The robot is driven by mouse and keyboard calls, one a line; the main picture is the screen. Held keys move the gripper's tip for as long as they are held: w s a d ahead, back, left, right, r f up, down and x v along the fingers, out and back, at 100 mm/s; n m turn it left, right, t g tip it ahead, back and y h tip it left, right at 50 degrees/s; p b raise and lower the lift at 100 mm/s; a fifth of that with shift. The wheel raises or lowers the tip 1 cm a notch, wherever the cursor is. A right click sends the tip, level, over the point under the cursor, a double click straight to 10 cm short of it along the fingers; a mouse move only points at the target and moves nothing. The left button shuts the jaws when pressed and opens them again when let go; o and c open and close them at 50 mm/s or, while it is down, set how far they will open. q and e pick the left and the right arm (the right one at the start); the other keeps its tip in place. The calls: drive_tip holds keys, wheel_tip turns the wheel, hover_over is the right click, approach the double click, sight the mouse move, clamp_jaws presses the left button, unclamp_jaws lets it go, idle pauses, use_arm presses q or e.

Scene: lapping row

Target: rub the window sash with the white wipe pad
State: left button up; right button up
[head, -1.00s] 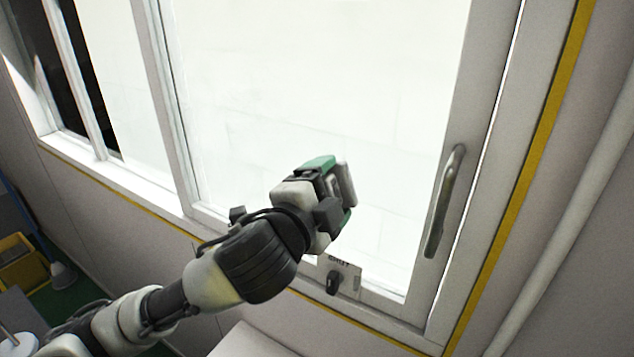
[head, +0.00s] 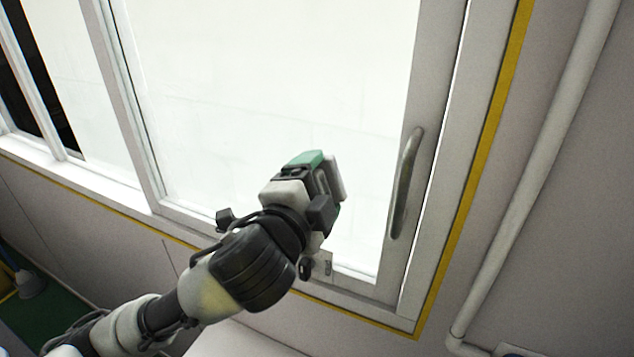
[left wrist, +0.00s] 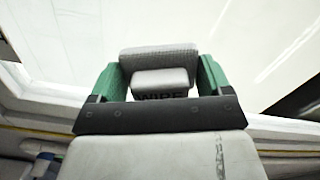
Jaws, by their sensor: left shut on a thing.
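The window sash (head: 401,255) is a pale frame around a bright pane, with a grey bar handle (head: 406,183) on its right stile. My left gripper (head: 322,172) is in front of the lower right part of the pane. Its green fingers are shut on the white wipe pad (left wrist: 160,58), which shows between them in the left wrist view with "WIPE" lettering. In the head view the pad (head: 337,179) is partly hidden by the gripper. I cannot tell whether the pad touches the glass. My right gripper is not in view.
A yellow strip (head: 478,165) runs along the right and bottom of the window frame. A white pipe (head: 535,180) runs down the wall at right. A small labelled plate with a dark knob (head: 312,266) sits below the gripper, partly hidden. A pale surface (head: 235,342) is at the bottom.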

use_arm(q)
drive_tip(key=shift+p+v, duration=0.35)
drive_tip(key=shift+v, duration=2.55)
drive_tip(key=shift+w, duration=0.1)
